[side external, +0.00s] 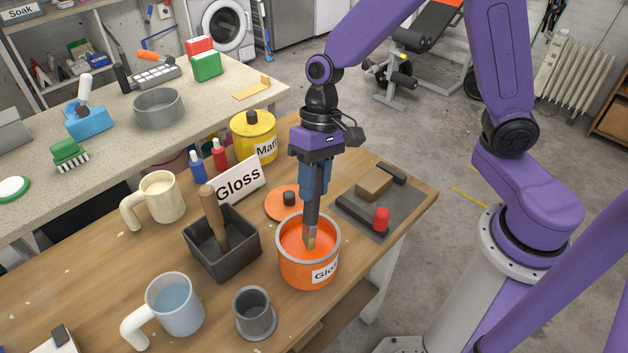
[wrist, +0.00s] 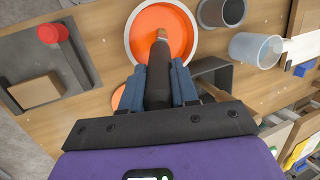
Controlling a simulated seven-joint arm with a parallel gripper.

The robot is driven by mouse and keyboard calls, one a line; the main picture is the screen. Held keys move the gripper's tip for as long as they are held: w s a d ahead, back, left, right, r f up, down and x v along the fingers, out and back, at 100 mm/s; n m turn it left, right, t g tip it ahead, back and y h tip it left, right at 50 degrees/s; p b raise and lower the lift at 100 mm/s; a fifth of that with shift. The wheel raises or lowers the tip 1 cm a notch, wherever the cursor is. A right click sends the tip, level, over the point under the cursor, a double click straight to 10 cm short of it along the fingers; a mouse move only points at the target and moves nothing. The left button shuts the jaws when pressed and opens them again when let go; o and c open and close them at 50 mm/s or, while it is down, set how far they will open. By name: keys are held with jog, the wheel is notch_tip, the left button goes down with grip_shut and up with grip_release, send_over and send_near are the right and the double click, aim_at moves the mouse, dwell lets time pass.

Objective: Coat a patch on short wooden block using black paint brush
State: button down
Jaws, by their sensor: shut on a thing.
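My gripper (side external: 314,180) is shut on the black paint brush (side external: 312,208), which points down with its bristles inside the mouth of the orange pot labelled "Glo…" (side external: 300,270). I cannot tell whether the tip touches the orange paint. In the wrist view my gripper (wrist: 158,85) holds the black handle (wrist: 157,88), and the bristle end shows against the orange paint (wrist: 148,25). The short wooden block (side external: 374,185) lies on a dark grey board (side external: 350,210), right of the pot; it also shows in the wrist view (wrist: 37,90). No orange coat shows on it.
The board also bears a red-topped piece (side external: 381,220) and a black bar (side external: 392,173). A dark square container (side external: 235,262) with a wooden-handled tool, a grey cup (side external: 254,318), mugs, an orange lid (side external: 277,208), a Gloss sign (side external: 240,184) and a yellow pot (side external: 253,140) stand around.

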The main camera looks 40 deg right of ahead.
jog(key=shift+f, duration=0.6)
dwell(1.5)
jog(key=shift+r, duration=0.1)
jog(key=shift+r, duration=3.5)
jog(key=w+d+r+m+t, duration=0.1)
jog(key=w+d+r+m, duration=0.1)
jog(key=w+d, duration=0.45)
jog(key=w+d+r+m, duration=0.15)
jog(key=w+d, duration=0.25)
jog(key=d, duration=0.6)
jog(key=s+d+f+g, duration=0.1)
jog(key=s+d+f, duration=0.3)
jog(key=s+d, duration=0.2)
jog(key=shift+s+d+f, duration=0.35)
jog(key=shift+d, duration=0.2)
jog(key=shift+r, duration=0.1)
